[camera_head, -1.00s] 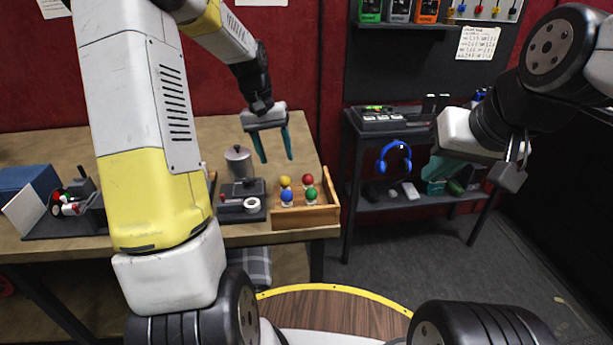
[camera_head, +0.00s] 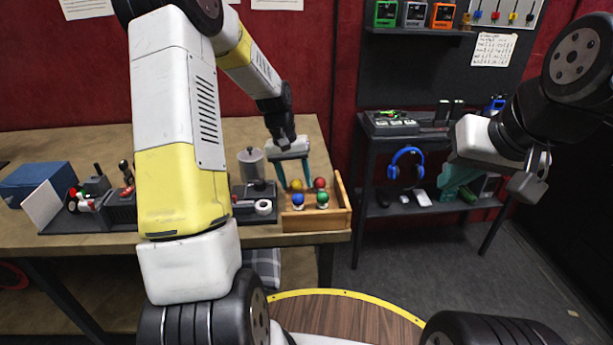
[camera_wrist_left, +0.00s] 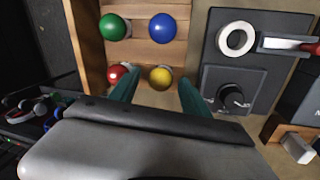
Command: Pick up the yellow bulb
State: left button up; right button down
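The yellow bulb (camera_head: 297,185) stands in the back left of a wooden tray (camera_head: 316,225), with a red bulb (camera_head: 319,183) to its right and blue (camera_head: 298,199) and green (camera_head: 322,197) bulbs in front. My left gripper (camera_head: 294,186) is open and low over the tray's back. In the left wrist view the yellow bulb (camera_wrist_left: 161,77) lies between the teal fingers, and the red bulb (camera_wrist_left: 118,73) is close outside one finger. I cannot tell whether the fingers touch the yellow bulb. My right gripper (camera_head: 527,180) is held in the air at the right, away from the table; its opening is unclear.
A dark device with a knob (camera_wrist_left: 234,96) and a white ring (camera_wrist_left: 236,39) sits right beside the tray. A metal canister (camera_head: 251,164) stands behind it. A dark shelf (camera_head: 425,205) with blue headphones (camera_head: 404,163) is at the right, across a floor gap.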

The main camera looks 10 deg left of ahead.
pick_arm(q)
grip_shut()
notch_tip(320, 180, up, 10)
jog(key=shift+r, duration=0.1)
dwell(0.5)
